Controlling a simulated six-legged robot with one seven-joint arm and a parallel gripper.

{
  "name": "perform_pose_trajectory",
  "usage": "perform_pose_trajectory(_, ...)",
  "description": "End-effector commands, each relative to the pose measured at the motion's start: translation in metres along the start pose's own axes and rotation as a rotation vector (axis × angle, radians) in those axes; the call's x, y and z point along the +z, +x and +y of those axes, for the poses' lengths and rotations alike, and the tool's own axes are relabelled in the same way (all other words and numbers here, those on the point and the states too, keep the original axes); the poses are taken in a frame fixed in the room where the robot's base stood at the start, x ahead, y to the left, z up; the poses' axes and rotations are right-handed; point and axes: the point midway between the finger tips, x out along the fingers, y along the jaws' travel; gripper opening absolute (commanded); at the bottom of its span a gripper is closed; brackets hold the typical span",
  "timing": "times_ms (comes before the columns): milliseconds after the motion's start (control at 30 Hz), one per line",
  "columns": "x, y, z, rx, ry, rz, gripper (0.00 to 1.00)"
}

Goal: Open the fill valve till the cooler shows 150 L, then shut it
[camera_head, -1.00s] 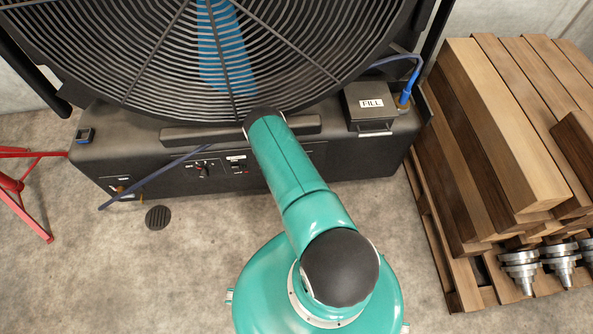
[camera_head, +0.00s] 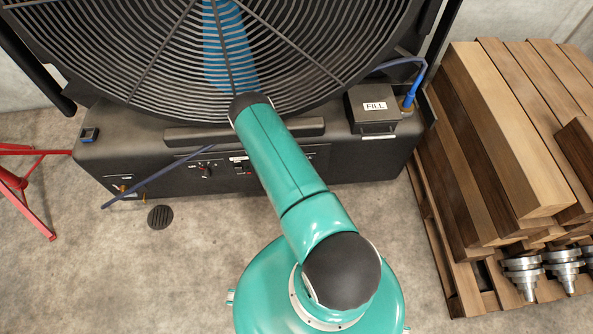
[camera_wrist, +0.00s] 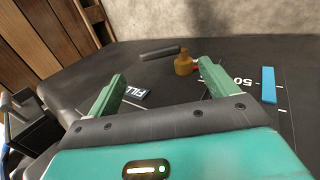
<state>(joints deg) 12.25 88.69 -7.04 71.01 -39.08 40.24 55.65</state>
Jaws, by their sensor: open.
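The black cooler (camera_head: 225,135) with its big round fan grille stands ahead in the head view. My gripper (camera_wrist: 162,72) shows only in the wrist view, open with nothing between its green fingers. A brass fitting with a bit of red (camera_wrist: 184,64) is just beyond the right fingertip; I cannot tell whether they touch. A FILL label (camera_wrist: 137,92) lies beside the left finger. A blue bar (camera_wrist: 268,85) stands next to a white scale with a 50 mark, at right. In the head view my arm hides part of the cooler's front.
A lidded FILL box (camera_head: 373,108) sits on the cooler's right end, with a blue hose (camera_head: 412,88) beside it. A wood-stacked pallet (camera_head: 470,240) stands at right, a red stand (camera_head: 22,185) at left. A floor drain (camera_head: 160,217) lies in front.

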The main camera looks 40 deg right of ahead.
Motion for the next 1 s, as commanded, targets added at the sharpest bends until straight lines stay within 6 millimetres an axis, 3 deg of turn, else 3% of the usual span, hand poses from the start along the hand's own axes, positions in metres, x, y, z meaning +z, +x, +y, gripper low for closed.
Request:
perform_pose_trajectory(100, -0.001, -0.029, 0.0, -0.001, -0.001, 0.003, 0.85)
perform_pose_trajectory(300, 0.0, -0.06, 0.0, 0.0, 0.0, 0.001, 0.85)
perform_pose_trajectory(667, 0.001, -0.068, 0.0, 0.0, 0.0, -0.001, 0.85)
perform_pose_trajectory(700, 0.001, -0.068, 0.0, 0.0, 0.0, -0.001, 0.83)
perform_pose_trajectory(900, -0.004, -0.074, 0.004, -0.017, 0.002, 0.007, 0.44)
perform_pose_trajectory(1000, -0.009, -0.079, 0.012, -0.05, 0.006, 0.02, 0.42)
